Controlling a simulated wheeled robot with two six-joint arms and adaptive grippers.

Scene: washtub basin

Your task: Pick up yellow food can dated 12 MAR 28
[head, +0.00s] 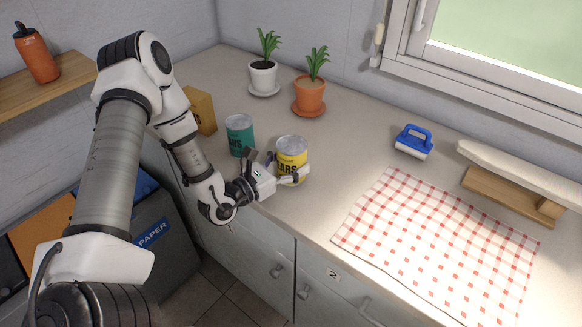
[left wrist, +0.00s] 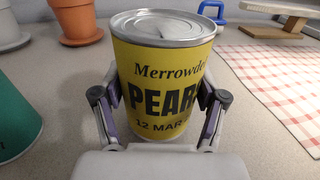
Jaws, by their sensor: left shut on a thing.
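The yellow can (head: 292,147) stands upright near the front edge of the counter. In the left wrist view the yellow can (left wrist: 160,65) reads "Merrowde...", "PEAR..." and "12 MAR"; the end of the date is hidden by a finger. My left gripper (head: 294,176) is shut on the can, and in the left wrist view its fingers (left wrist: 160,100) sit on both sides of it. I cannot tell whether the can is off the counter. My right gripper is not in view.
A green can (head: 239,135) stands close by on the left. Two potted plants, one white pot (head: 263,78) and one terracotta pot (head: 309,95), stand behind. A blue-handled brush (head: 413,141), checked cloth (head: 440,250) and wooden stand (head: 515,190) lie right.

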